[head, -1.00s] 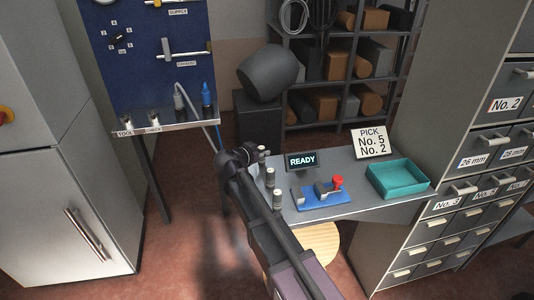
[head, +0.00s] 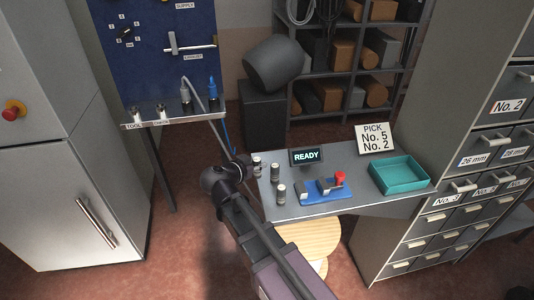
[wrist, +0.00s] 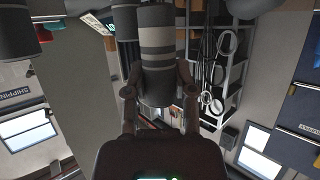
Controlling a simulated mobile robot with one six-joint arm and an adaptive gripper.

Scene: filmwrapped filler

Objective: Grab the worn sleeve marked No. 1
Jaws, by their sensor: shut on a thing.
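Three small grey cylindrical sleeves stand upright near the left edge of the table: a far one (head: 257,166), a middle one (head: 275,171) and a near one (head: 281,194). My gripper (head: 248,163) is at the far sleeve, reaching it from the left. In the wrist view my gripper's fingers (wrist: 160,72) are closed on either side of a dark grey sleeve with pale bands (wrist: 157,40). Two more grey cylinders show beyond it, at the upper left (wrist: 14,35) and behind it (wrist: 125,20). I can read no number on any sleeve.
The table (head: 330,206) also carries a READY display (head: 306,156), a blue fixture with a red knob (head: 322,192), a teal tray (head: 400,174) and a sign reading "PICK No. 5 No. 2" (head: 376,138). A drawer cabinet (head: 440,225) stands at the right. A round stool (head: 308,239) is below the table.

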